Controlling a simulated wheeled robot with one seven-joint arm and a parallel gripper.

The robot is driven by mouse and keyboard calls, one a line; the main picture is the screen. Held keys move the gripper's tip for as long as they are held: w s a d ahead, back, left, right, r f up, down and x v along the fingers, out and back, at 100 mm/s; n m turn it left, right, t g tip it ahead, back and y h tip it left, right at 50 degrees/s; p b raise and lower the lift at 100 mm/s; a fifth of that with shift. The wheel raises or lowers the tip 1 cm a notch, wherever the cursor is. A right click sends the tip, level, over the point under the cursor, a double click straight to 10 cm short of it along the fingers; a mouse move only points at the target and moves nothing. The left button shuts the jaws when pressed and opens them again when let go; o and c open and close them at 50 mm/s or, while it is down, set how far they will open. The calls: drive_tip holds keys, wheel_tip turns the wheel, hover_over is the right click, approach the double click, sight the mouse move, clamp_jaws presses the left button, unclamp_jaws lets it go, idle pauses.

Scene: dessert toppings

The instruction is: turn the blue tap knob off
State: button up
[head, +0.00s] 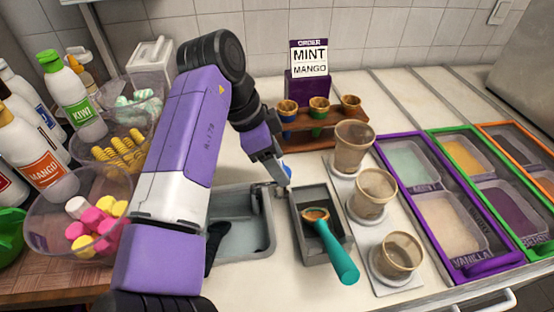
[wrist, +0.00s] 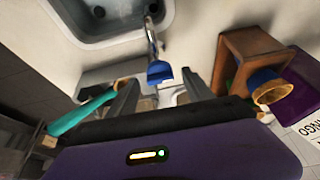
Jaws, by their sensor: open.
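The blue tap knob (wrist: 159,72) sits at the end of a shiny metal tap (wrist: 151,36) in the wrist view. It also shows as a small blue patch in the head view (head: 287,171), beside my fingers. My gripper (wrist: 159,80) is open, with one finger on each side of the knob. I cannot tell whether either finger touches it. In the head view my gripper (head: 279,172) reaches down at the back right corner of the grey sink (head: 270,236). My arm hides part of the sink and most of the tap.
A grey tray (head: 302,222) with a teal-handled scoop (head: 339,252) lies right of the sink. A wooden cone stand (head: 338,134) is behind. Clear cups (head: 374,190) stand further right. Bowls and sauce bottles (head: 62,90) crowd the left.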

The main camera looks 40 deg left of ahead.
drive_tip(key=shift+c, duration=0.2)
clamp_jaws()
drive_tip(key=shift+r+p, duration=0.1)
drive_tip(key=shift+p, duration=0.2)
drive_tip(key=n+p, duration=0.2)
drive_tip(key=p, duration=0.1)
drive_tip(key=n+y+p, duration=0.1)
drive_tip(key=shift+s+d+r+n+t, duration=0.1)
drive_tip(key=shift+d+r+n+t, duration=0.1)
drive_tip(key=shift+d+n+t, duration=0.15)
drive_tip(key=n+y+p, duration=0.1)
drive_tip(key=n+p, duration=0.1)
drive_tip(key=p, duration=0.1)
drive_tip(key=n+y+p, duration=0.1)
drive_tip(key=n+p, duration=0.2)
drive_tip(key=shift+d, duration=0.2)
drive_tip(key=n+y+p, duration=0.1)
drive_tip(key=n+p, duration=0.4)
drive_tip(key=shift+d+y, duration=0.2)
drive_tip(key=shift+y, duration=0.2)
drive_tip(key=shift+f+n+g+y+p, duration=0.15)
drive_tip(key=shift+n+g+y+p, duration=0.2)
drive_tip(key=shift+n+p, duration=0.65)
drive_tip(key=shift+f+n+g+y+p, duration=0.1)
drive_tip(key=shift+n+g+y+p, duration=0.25)
drive_tip(key=shift+n+p, duration=0.55)
drive_tip(key=shift+n, duration=0.45)
